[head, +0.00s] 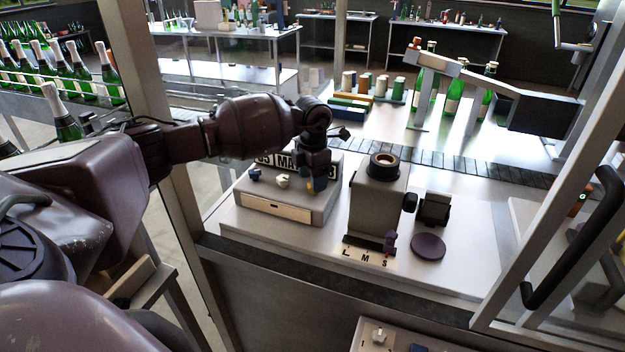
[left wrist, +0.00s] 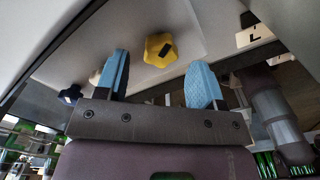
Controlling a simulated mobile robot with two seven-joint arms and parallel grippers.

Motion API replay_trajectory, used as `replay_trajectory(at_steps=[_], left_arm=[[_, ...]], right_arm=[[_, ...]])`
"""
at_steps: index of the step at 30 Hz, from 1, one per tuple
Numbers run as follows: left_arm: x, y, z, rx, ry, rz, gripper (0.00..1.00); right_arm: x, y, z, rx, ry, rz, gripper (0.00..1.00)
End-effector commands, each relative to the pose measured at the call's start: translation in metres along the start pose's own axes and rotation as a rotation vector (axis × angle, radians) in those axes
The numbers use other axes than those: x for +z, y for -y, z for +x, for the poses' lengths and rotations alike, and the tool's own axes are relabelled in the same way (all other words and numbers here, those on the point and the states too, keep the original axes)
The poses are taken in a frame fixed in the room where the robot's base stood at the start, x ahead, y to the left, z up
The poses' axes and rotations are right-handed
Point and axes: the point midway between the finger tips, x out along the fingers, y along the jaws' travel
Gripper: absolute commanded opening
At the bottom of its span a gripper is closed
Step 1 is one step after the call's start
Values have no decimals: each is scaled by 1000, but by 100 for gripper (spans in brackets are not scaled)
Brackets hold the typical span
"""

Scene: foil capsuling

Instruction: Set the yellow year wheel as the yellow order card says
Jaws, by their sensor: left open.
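The yellow year wheel (left wrist: 160,50) is a lobed knob with a dark mark. In the left wrist view it lies beyond and between the two blue fingertips of my left gripper (left wrist: 159,82), which is open. In the head view that gripper (head: 314,184) hangs over the right end of the grey date box, and only a bit of yellow shows by its fingers. A blue wheel (head: 254,174) and a white wheel (head: 282,181) sit to the left on the box. The black-lettered display behind is partly covered by the gripper. I cannot make out a yellow order card.
The grey box (head: 327,207) has a pale front panel. A grey machine (head: 376,210) with a round opening stands close to its right, above an L M S plate. A purple disc (head: 428,246) lies further right. A frame post (head: 152,100) stands near my left arm.

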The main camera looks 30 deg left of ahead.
Motion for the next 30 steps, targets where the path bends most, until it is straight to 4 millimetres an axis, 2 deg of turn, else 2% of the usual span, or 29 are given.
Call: replay_trajectory(at_steps=[6,16,25,26,30], left_arm=[[0,0,17,0,0,-1,62],[0,0,19,0,1,0,62],[0,0,19,0,1,-1,16],[0,0,19,0,1,-1,13],[0,0,19,1,2,5,13]], right_arm=[[-1,0,-2,0,4,1,43],[0,0,-2,0,6,1,43],[1,0,-2,0,6,1,43],[1,0,-2,0,5,1,43],[1,0,-1,0,5,1,43]])
